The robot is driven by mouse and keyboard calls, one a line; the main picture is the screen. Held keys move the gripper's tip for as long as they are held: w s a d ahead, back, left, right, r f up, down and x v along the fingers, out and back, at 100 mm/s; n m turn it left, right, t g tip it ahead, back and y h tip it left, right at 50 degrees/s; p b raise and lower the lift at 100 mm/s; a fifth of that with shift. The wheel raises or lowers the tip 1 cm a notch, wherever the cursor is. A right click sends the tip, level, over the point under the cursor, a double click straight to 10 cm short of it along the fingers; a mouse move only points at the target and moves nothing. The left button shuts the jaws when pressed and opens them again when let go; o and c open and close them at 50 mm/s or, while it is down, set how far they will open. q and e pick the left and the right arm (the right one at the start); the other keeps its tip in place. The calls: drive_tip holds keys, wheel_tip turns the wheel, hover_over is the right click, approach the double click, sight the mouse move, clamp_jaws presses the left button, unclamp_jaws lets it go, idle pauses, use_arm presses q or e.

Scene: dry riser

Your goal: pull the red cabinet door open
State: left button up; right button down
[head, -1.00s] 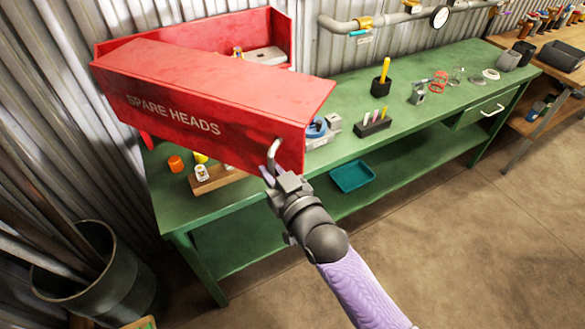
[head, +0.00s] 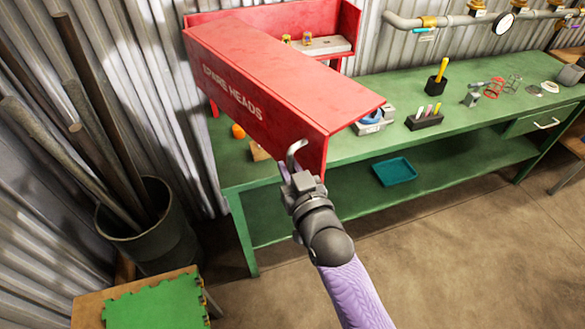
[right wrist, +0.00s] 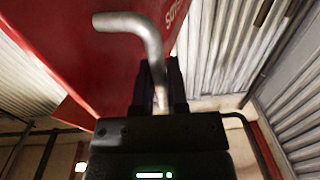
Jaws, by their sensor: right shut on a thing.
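The red cabinet door (head: 237,92), lettered SPARE HEADS, stands swung well out from the red cabinet (head: 345,18) in the head view. The cabinet's inside shows behind it, with a pale block (head: 322,46) and small yellow-topped items. A bent metal handle (head: 297,148) sits near the door's free edge. My right gripper (head: 287,172) is at this handle, with its jaws shut on it. In the right wrist view, the handle (right wrist: 135,24) runs down between the fingers (right wrist: 160,85), in front of the red door (right wrist: 60,55). My left gripper is not in view.
A green workbench (head: 350,155) stands beneath, with a pen block (head: 425,117) and other small items on top and a teal tray (head: 395,171) on its lower shelf. A bin of poles (head: 150,235) and a green mat (head: 155,303) are at left. The floor at right is clear.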

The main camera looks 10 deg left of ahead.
drive_tip(key=shift+r, duration=0.15)
drive_tip(key=c, duration=1)
unclamp_jaws()
drive_tip(key=shift+w+a, duration=0.1)
drive_tip(key=shift+o, duration=0.2)
